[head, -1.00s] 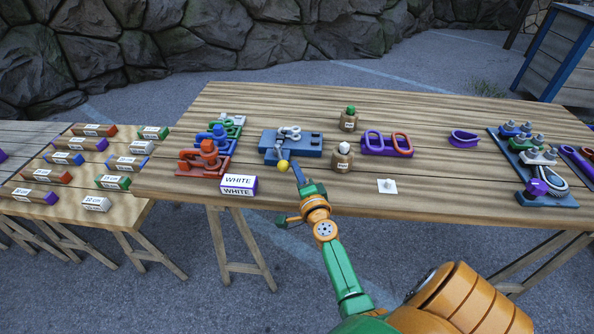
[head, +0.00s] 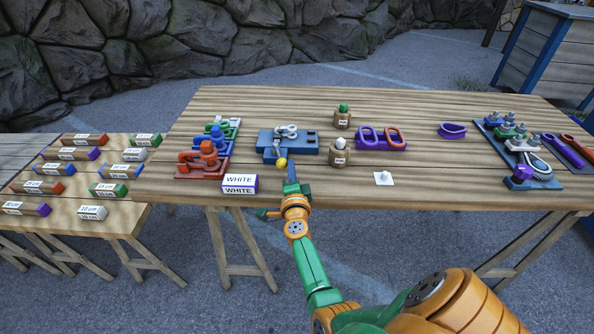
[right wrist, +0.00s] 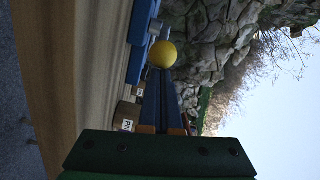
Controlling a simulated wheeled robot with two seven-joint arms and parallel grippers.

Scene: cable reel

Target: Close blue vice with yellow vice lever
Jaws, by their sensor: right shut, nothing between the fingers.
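The blue vice (head: 267,144) sits near the front left of the wooden table, with a grey cable-like piece (head: 285,131) on top of it. Its lever ends in a yellow ball (head: 280,163) at the vice's front side. My right gripper (head: 291,164) is shut and empty, just to the right of the yellow ball. In the right wrist view the yellow ball (right wrist: 161,54) shows at the tips of the shut fingers (right wrist: 165,74); I cannot tell whether they touch. The blue vice (right wrist: 140,42) shows there only in part. My left gripper is not in view.
A WHITE-labelled box (head: 240,184) lies at the front edge. The table front right of centre is mostly clear.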

